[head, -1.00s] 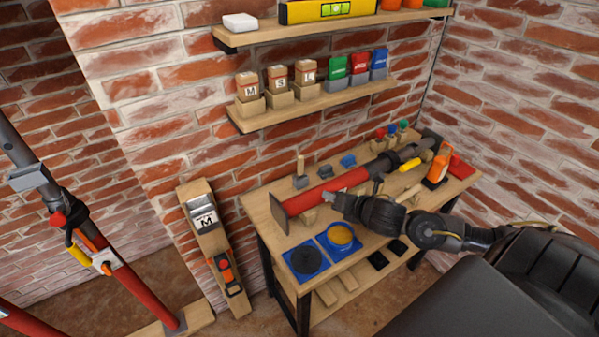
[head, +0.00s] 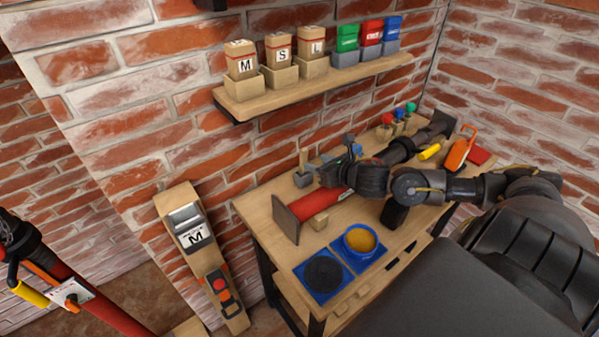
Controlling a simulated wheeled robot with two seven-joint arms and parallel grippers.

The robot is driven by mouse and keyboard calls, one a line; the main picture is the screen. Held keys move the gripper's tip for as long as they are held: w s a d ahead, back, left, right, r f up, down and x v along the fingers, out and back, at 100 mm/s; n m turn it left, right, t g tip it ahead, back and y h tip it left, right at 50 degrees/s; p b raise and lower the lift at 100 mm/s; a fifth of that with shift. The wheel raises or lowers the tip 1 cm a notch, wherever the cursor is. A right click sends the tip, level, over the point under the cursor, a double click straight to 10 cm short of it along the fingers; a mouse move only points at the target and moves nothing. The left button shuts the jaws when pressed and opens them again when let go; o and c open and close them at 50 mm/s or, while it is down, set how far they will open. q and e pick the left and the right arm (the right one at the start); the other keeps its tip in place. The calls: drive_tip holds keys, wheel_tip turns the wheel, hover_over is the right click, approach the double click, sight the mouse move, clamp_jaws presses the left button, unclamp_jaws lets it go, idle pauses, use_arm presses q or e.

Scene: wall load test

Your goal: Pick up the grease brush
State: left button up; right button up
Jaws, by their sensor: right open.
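What looks like the grease brush (head: 303,160) stands upright at the back left of the workbench (head: 262,222), its pale wooden handle up, in a small grey holder (head: 303,179). My right gripper (head: 351,146) is open, above the red prop and to the right of the brush, apart from it. Its dark wrist hides part of the bench behind it, including most of the small blue pieces there. My left gripper is not in view.
A red prop (head: 325,197) with a dark end plate lies across the bench. In front are a blue tub of yellow grease (head: 360,240) and a black disc (head: 324,273) on a blue mat. A shelf (head: 240,103) with labelled boxes hangs above.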

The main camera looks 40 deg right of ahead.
sight(306, 158)
drive_tip(key=p+x, duration=0.1)
drive_tip(key=x, duration=0.4)
drive_tip(key=shift+d+p, duration=0.2)
drive_tip(key=shift+p, duration=0.2)
drive_tip(key=shift+w, duration=0.15)
drive_tip(key=p+x, duration=0.1)
drive_tip(key=x, duration=0.4)
drive_tip(key=shift+c, duration=0.6)
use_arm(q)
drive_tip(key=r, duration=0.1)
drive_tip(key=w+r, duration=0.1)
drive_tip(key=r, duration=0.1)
use_arm(e)
clamp_jaws()
